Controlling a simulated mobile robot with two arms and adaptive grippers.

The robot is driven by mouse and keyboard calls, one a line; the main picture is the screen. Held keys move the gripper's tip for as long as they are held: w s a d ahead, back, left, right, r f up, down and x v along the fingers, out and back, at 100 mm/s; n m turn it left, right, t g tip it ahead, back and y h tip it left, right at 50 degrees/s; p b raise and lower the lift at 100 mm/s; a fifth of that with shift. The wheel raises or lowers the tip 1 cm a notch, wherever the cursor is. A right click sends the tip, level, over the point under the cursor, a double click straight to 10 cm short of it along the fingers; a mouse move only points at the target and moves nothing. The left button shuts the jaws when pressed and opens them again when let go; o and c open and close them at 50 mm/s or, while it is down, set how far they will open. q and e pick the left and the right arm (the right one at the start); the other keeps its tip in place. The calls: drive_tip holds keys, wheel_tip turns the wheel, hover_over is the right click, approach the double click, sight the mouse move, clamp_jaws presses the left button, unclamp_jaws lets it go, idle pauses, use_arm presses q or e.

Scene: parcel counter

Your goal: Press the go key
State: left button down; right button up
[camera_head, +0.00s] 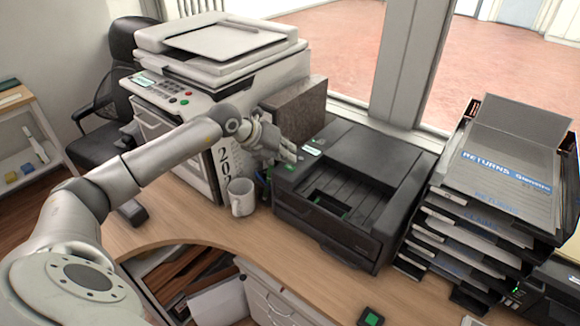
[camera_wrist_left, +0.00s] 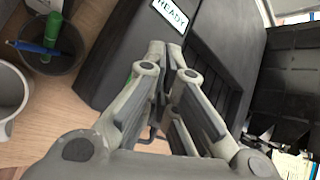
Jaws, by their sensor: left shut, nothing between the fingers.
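The black printer (camera_head: 372,160) stands on the wooden counter, with a small lit display (camera_head: 313,150) at its left back corner; in the left wrist view the display (camera_wrist_left: 170,15) reads READY. A small green patch (camera_wrist_left: 130,78) shows beside my fingers on the printer's edge; it may be the go key, but it is mostly hidden and I cannot tell. My left gripper (camera_head: 289,154) is shut and empty, close over the printer's left back corner. In the left wrist view its fingertips (camera_wrist_left: 164,50) point just below the display; contact cannot be told. My right gripper is not in view.
A white copier (camera_head: 222,50) with red and green buttons stands at the left. A white mug (camera_head: 241,197) and a dark pen cup (camera_wrist_left: 45,62) stand close by. Stacked paper trays (camera_head: 440,235) stand at the right. A small green-topped dark block (camera_head: 371,318) lies in front.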

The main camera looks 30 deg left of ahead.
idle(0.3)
use_arm(q)
drive_tip(key=shift+f, duration=0.15)
drive_tip(key=shift+f+b, duration=0.3)
drive_tip(key=shift+b, duration=0.05)
drive_tip(key=shift+f, duration=0.25)
drive_tip(key=shift+r, duration=0.1)
idle(0.3)
drive_tip(key=shift+r, duration=0.6)
drive_tip(key=shift+r+p, duration=0.15)
drive_tip(key=shift+p, duration=0.2)
